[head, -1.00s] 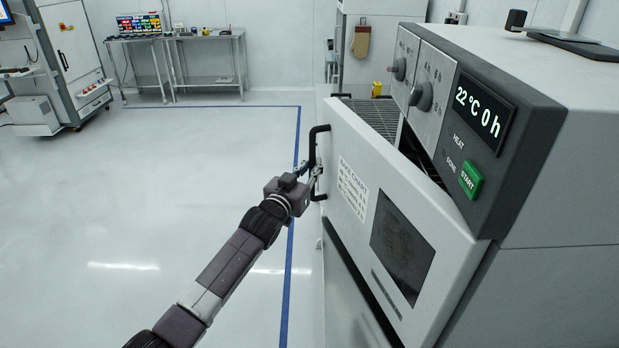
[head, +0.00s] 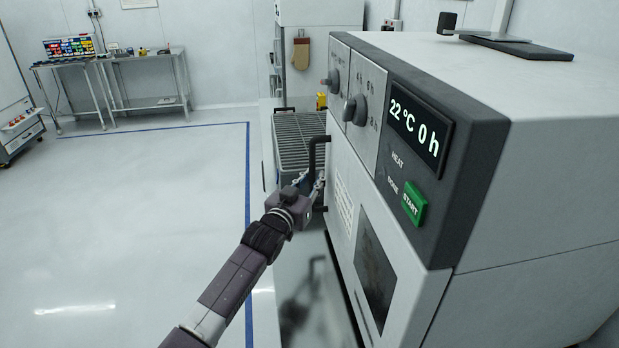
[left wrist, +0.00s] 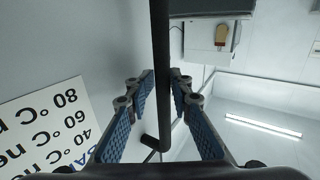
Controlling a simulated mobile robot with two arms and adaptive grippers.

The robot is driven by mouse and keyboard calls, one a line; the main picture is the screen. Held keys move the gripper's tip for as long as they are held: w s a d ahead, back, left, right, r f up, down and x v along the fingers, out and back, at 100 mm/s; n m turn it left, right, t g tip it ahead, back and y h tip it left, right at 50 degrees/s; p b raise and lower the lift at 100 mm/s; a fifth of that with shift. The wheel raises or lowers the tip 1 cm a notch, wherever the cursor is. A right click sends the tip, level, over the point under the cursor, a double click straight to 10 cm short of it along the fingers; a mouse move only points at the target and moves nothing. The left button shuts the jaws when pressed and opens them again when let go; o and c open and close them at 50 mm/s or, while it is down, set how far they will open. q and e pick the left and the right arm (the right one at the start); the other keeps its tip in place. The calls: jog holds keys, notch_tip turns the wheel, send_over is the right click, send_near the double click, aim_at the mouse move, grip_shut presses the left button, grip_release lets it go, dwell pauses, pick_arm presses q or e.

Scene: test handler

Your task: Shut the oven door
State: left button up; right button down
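The oven door (head: 402,268) is a white panel with a dark window and a label. In the head view it lies flush, or very nearly flush, with the oven's front under the control panel (head: 375,110); I cannot tell whether a thin gap remains. Its black bar handle (head: 313,158) stands at the door's far edge. My left gripper (head: 309,184) is at the handle. In the left wrist view the handle bar (left wrist: 161,50) runs between the blue-padded fingers (left wrist: 163,82), whose tips close on it from both sides. My right gripper is out of view.
A grey slatted rack (head: 297,140) stands just beyond the oven. A metal table (head: 150,57) with colourful bins is at the back left. The floor left of the blue line (head: 248,190) is clear. A dark flat object (head: 515,47) lies on the oven top.

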pick_arm(q)
jog(key=shift+o, duration=0.3)
jog(key=shift+r, duration=0.25)
jog(key=shift+s+a, duration=0.3)
jog(key=v, duration=1.1)
jog(key=shift+s, duration=0.1)
